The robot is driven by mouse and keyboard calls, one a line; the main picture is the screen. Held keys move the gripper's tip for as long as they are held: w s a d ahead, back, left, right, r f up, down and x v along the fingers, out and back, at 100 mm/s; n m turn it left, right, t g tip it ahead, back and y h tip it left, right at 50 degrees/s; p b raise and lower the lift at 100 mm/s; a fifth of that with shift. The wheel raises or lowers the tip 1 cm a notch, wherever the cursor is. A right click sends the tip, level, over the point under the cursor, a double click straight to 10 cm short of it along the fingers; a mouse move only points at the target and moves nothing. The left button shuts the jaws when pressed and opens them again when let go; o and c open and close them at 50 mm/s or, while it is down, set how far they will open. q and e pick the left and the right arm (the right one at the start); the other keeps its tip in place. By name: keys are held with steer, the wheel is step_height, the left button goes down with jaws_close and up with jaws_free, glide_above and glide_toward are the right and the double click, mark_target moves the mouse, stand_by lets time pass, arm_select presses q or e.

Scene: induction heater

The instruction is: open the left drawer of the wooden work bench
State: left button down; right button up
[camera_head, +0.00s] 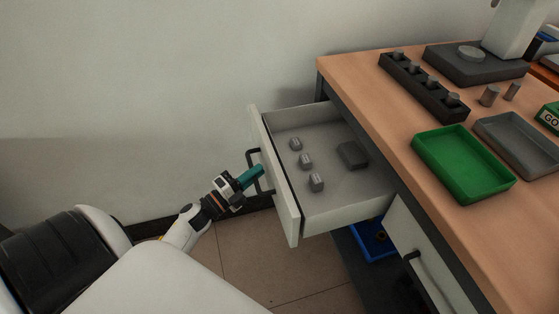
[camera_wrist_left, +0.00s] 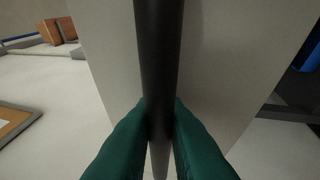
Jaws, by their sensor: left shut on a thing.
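The left drawer (camera_head: 288,222) of the wooden work bench (camera_head: 390,120) stands pulled well out, with its grey inside in view. Several small grey metal parts (camera_head: 305,161) and a flat dark block (camera_head: 352,154) lie in it. My left gripper (camera_head: 256,174), with teal fingers, is at the black bar handle (camera_head: 252,158) on the drawer's white front. In the left wrist view the two teal fingers (camera_wrist_left: 160,140) are closed on the black handle (camera_wrist_left: 158,60), one on each side. My right gripper is in neither view.
A second drawer (camera_head: 425,255) with a black handle is shut, at the right. A blue bin (camera_head: 374,240) sits below the open drawer. On the bench top are a green tray (camera_head: 463,165), a grey tray (camera_head: 520,145) and a black holder (camera_head: 424,86) with metal parts.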

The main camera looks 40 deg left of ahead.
arm_select(q)
steer(key=shift+s+a, duration=0.8)
steer(key=shift+s, duration=0.2)
steer(key=shift+s+a, duration=0.8)
steer(key=shift+s, duration=0.2)
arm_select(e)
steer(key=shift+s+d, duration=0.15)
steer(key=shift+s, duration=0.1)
arm_select(q)
steer(key=c, duration=1.5)
jaws_free()
steer(key=shift+o, duration=0.2)
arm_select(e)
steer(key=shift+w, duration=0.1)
